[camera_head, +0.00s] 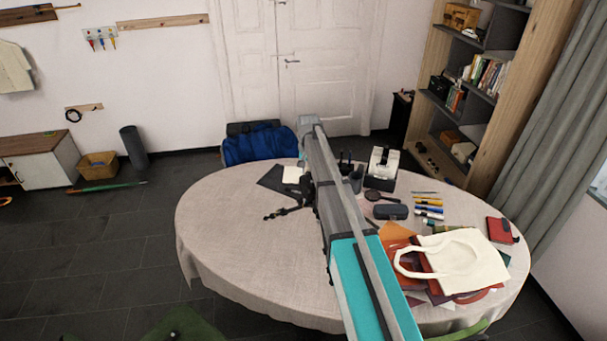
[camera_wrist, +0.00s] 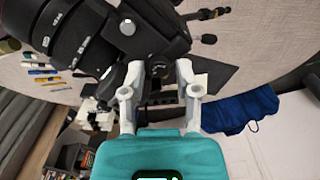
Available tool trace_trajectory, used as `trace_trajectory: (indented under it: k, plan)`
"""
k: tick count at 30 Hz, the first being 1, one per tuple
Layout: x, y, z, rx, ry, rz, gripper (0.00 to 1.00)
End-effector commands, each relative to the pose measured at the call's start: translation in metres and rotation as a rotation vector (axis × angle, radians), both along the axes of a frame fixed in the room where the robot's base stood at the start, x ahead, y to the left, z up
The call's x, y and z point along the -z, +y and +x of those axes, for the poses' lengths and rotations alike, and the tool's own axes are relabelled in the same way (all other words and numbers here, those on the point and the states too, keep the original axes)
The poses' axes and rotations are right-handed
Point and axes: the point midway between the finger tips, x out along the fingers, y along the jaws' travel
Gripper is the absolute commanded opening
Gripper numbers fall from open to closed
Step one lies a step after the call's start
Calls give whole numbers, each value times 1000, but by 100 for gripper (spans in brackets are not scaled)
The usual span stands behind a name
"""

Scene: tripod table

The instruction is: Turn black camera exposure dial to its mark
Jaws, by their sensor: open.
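A black camera (camera_wrist: 150,30) with a large ribbed lens (camera_wrist: 75,35) fills the top left of the wrist view. A round grey button (camera_wrist: 128,27) shows on its body. My gripper (camera_wrist: 160,70) is open, with one pale finger on each side of a dark part of the camera (camera_wrist: 160,84). I cannot tell whether this part is the exposure dial or whether the fingers touch it. No dial mark can be made out. In the head view, black tripod parts (camera_head: 287,211) show left of my arm on the round table (camera_head: 235,250); my arm hides my gripper.
Pens (camera_head: 428,208), a dark case (camera_head: 390,212) and a cream bag (camera_head: 455,258) lie on the table's right side. A blue bag (camera_head: 258,146) is behind the table. The table's left and front are clear. A bookshelf (camera_head: 455,150) stands at the right.

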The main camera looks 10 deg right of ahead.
Motion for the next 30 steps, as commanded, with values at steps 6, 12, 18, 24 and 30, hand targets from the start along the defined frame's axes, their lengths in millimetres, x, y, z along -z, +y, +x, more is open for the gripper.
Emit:
trace_trajectory:
  k: [6,12,18,24,30]
  plan:
    - [1,0,0,0,0,0,41]
    - [1,0,0,0,0,0,30]
    - [1,0,0,0,0,0,0]
    - [1,7,0,0,-1,2,0]
    - [1,0,1,6,-3,-1,0]
